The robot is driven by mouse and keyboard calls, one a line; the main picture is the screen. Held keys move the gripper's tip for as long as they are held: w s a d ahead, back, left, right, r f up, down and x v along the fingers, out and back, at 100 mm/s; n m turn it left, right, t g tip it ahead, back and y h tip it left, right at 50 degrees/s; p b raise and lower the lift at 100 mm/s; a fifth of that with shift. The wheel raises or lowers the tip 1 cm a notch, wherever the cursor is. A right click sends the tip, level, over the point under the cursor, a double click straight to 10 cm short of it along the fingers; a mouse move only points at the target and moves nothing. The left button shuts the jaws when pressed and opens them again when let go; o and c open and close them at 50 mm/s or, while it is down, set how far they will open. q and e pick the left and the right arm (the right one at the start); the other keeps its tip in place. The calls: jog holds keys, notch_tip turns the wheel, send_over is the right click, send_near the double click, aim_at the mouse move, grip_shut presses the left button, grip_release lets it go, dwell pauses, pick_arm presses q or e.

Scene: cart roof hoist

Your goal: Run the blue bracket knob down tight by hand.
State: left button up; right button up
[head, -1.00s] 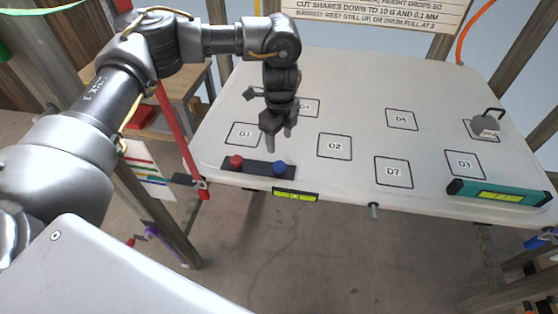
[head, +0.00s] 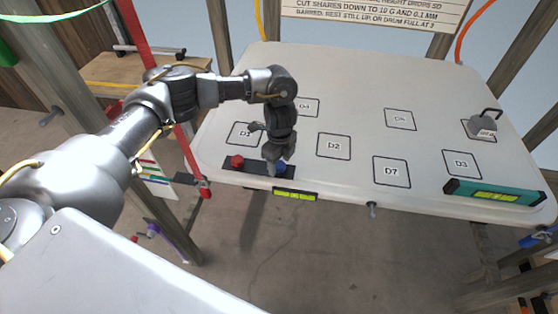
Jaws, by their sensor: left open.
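The blue knob (head: 280,169) sits on the right part of a dark bracket strip (head: 257,170) at the front edge of the white board. My left gripper (head: 276,167) points down right at the blue knob and partly covers it. Its fingers are open; whether they touch the knob I cannot tell. A red knob (head: 237,161) sits at the left end of the same strip, clear of the gripper. My right gripper is not in view.
The white board (head: 350,90) carries several marked squares. A teal level (head: 494,193) lies at the front right, and a grey weight with a handle (head: 484,122) stands behind it. A small yellow-green level (head: 295,195) is on the front edge. A red post (head: 188,150) stands left.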

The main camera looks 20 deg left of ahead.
pick_arm(q)
jog(key=c, duration=1)
